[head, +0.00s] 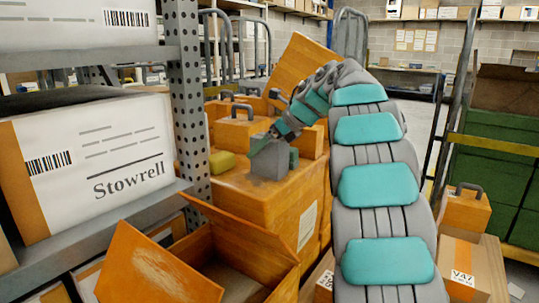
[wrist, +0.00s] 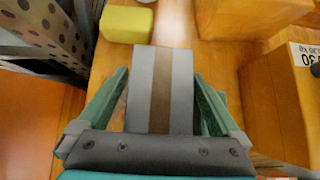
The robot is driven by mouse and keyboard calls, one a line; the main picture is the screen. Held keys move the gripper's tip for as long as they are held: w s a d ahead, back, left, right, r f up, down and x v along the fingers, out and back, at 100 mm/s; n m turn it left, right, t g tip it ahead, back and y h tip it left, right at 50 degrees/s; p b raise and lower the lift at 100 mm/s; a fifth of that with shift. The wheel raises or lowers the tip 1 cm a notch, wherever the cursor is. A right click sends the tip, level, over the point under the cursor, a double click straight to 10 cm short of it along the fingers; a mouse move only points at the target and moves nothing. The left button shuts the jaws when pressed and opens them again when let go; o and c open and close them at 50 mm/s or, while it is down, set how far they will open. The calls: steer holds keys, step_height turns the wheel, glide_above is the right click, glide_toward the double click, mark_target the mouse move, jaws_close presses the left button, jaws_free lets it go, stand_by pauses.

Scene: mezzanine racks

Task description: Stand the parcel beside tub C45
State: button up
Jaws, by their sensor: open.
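The parcel, a grey box with a brown tape stripe (head: 270,162), stands on a large orange-brown crate top. In the wrist view the parcel (wrist: 178,92) sits between the two teal fingers of my gripper (wrist: 160,88). The fingers are open, one on each side, with a visible gap at least on the left. In the head view my gripper (head: 275,148) reaches down over the parcel. Orange tubs with grey handles (head: 236,132) stand behind it. I cannot read C45 on any of them.
A yellow block (wrist: 129,24) lies just beyond the parcel, to the left. A tub with a partly cut-off label (wrist: 285,88) is close on the right. A perforated rack post (head: 190,100) rises on the left. An open carton (head: 215,265) is in front.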

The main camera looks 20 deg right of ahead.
steer(key=shift+w+a+f, duration=0.1)
steer(key=shift+w+f, duration=0.1)
steer(key=shift+c, duration=0.2)
jaws_close()
stand_by(0.5)
